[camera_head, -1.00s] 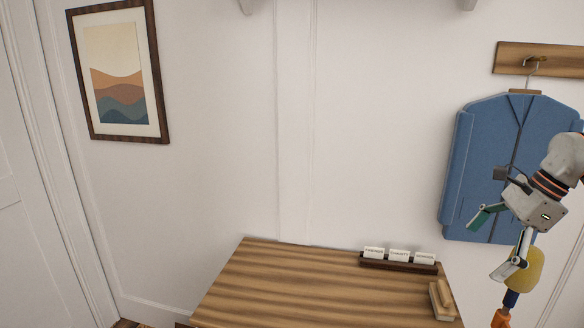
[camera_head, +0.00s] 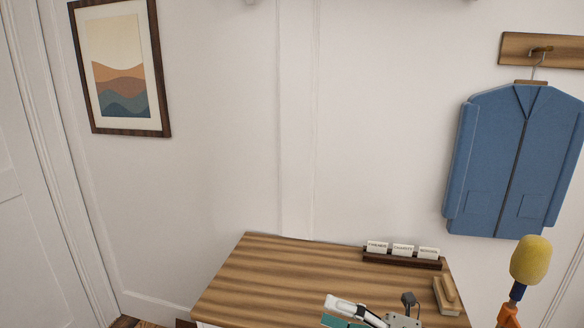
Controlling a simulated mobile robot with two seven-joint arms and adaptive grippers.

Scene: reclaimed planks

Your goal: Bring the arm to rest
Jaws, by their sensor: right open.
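My right gripper (camera_head: 345,312) is low in the head view, in front of the lower part of the wooden table (camera_head: 270,275). Its fingers point left, they are open, and nothing shows between them. The rest of the right arm is cut off by the bottom edge. My left gripper and arm do not show. A blue jacket (camera_head: 490,165) hangs on a hanger at the right, clear of the gripper.
On the table stand a dark holder with several white labelled cards (camera_head: 402,258) and a small wooden block-like item (camera_head: 446,295). An orange-handled tool with a yellow foam head (camera_head: 530,260) stands at the right. A framed picture (camera_head: 120,70) hangs at left. The table's left part is bare.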

